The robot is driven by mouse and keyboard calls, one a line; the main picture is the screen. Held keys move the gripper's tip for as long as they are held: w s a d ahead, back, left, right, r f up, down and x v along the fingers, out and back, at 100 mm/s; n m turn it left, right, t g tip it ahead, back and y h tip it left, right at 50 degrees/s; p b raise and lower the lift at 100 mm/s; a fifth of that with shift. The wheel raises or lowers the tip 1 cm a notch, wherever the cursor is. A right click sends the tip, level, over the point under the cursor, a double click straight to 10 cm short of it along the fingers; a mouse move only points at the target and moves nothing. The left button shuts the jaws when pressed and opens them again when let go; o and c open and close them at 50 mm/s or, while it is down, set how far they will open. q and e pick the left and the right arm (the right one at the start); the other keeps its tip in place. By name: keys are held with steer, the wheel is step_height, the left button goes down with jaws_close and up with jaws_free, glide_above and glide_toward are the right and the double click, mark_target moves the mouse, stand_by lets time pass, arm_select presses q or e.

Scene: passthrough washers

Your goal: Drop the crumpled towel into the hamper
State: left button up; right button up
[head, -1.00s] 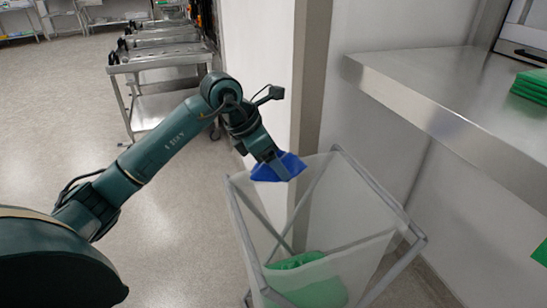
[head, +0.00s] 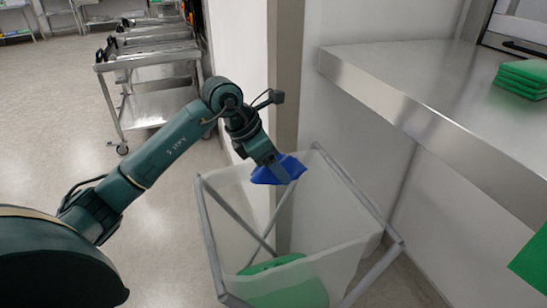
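The blue crumpled towel (head: 291,168) hangs from my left gripper (head: 280,175), whose fingers look shut on it. The gripper hides part of the towel. Gripper and towel are at the hamper's far rim and appear over its opening; their exact height above it is hard to tell. The hamper (head: 355,250) is a translucent white bag on a grey frame. Green cloth (head: 290,285) lies in its bottom. My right gripper is not in view.
A steel counter (head: 420,85) stands to the right, with folded green towels (head: 522,78) on it. A wall corner (head: 288,70) rises behind the hamper. Steel carts (head: 155,85) stand at the back left. Floor at left is clear.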

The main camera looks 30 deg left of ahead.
arm_select(q)
steer(key=shift+f+b, duration=0.35)
steer(key=shift+f, duration=0.85)
steer(key=shift+f+b, duration=0.15)
steer(key=shift+b, duration=0.15)
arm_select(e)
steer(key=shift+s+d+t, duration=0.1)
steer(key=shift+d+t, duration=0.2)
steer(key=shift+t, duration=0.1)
arm_select(q)
steer(key=o, duration=1.1)
steer(key=v, duration=1.3)
